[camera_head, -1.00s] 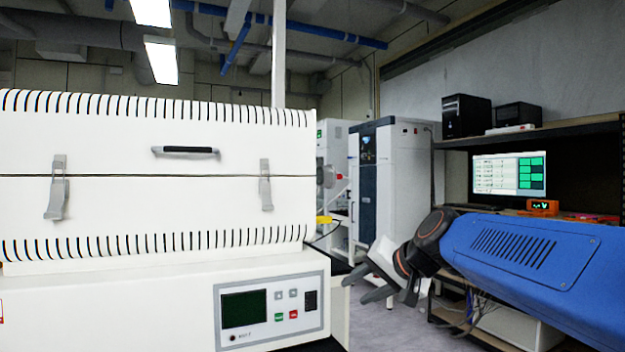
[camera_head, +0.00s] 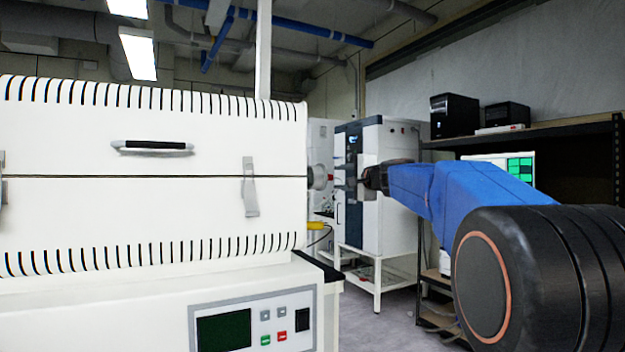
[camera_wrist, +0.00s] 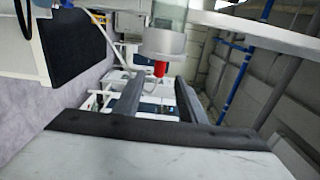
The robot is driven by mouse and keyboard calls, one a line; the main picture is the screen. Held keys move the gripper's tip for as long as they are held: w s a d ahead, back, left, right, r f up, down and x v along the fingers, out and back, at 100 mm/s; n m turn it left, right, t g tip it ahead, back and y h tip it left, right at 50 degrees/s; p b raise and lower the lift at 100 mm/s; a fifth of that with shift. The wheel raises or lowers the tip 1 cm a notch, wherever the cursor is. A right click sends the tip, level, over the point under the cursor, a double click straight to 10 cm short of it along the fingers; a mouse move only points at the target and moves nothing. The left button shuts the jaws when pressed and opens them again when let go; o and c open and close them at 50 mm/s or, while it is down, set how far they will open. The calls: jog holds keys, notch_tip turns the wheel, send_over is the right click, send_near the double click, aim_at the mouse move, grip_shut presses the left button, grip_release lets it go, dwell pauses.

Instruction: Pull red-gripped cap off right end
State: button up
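The grey round cap (camera_head: 318,176) sits on the right end of the tube that comes out of the white furnace's right side in the head view. In the wrist view the cap (camera_wrist: 163,42) is at top centre on a clear tube, and its red grip (camera_wrist: 160,69) points toward my gripper (camera_wrist: 159,82). My two fingers are open, one on each side of the red grip's line, with the grip at about their tips. They do not appear to touch it. In the head view my gripper (camera_head: 348,183) is just right of the cap, partly hidden by its own wrist.
The white furnace (camera_head: 150,140) fills the left, with a control panel (camera_head: 254,325) below. A white and dark cabinet (camera_head: 393,230) stands behind my gripper. A shelf with computers (camera_head: 459,115) is at right. A yellow piece (camera_head: 314,225) with a cable hangs below the cap.

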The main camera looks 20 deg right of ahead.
aim_at(330, 177)
jog(key=shift+w+a, duration=0.2)
jog(key=shift+w, duration=4.35)
jog(key=shift+f, duration=0.1)
grip_shut()
jog(key=s+d, duration=0.5)
jog(key=d, duration=0.5)
jog(key=shift+s, duration=0.35)
